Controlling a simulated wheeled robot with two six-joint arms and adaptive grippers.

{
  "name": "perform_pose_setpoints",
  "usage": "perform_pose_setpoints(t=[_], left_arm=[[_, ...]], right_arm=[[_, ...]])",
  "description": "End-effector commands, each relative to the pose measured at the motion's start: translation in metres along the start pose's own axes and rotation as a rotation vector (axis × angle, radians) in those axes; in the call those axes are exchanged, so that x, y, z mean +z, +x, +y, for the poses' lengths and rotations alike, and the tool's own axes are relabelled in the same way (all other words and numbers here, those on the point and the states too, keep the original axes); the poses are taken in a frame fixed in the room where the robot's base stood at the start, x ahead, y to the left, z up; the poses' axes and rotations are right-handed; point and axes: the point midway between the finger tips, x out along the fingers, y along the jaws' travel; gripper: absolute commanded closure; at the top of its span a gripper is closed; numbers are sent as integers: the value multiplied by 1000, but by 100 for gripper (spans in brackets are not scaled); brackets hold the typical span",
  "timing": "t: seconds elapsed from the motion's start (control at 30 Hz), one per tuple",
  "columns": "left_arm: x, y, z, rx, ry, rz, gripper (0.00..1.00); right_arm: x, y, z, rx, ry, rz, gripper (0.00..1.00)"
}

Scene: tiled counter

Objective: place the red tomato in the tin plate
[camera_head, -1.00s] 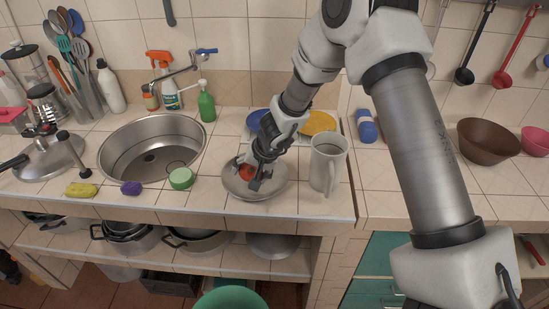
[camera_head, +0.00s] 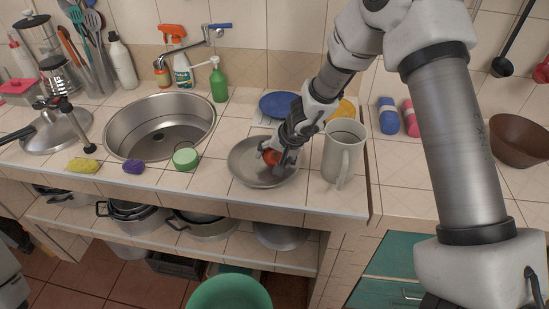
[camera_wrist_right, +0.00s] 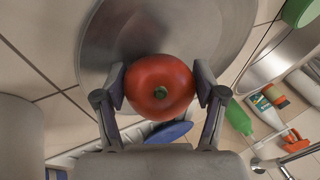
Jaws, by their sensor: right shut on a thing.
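The red tomato (camera_wrist_right: 158,88) is between the two fingers of my right gripper (camera_wrist_right: 160,95), which is shut on it. In the head view the tomato (camera_head: 271,156) shows partly behind the right gripper (camera_head: 280,163). The tin plate (camera_head: 248,176) is a round grey metal dish on the counter, and gripper and tomato are over it. The plate (camera_wrist_right: 165,28) also shows behind the tomato in the wrist view. I cannot tell whether the tomato touches the plate.
A grey mug (camera_head: 343,155) stands close to the right of the plate. A blue plate (camera_head: 275,103) lies behind it. Counter tiles in front are clear.

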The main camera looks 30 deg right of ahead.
Motion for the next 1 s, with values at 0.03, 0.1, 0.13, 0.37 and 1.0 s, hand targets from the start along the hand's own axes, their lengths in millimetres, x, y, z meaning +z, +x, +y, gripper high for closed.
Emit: perform_pose_setpoints(t=[0.03,0.1,0.13,0.37,1.0], left_arm=[[0,4,0,0,0,0,100],[0,6,0,0,0,0,100],[0,7,0,0,0,0,100],[0,7,0,0,0,0,100],[0,-16,0,0,0,1,100]], right_arm=[[2,4,2,2,1,-3,71],[3,6,4,2,2,-4,71],[3,7,4,3,2,-4,71],[4,8,5,5,3,-7,5],[-2,-28,-3,-2,2,-2,5]])
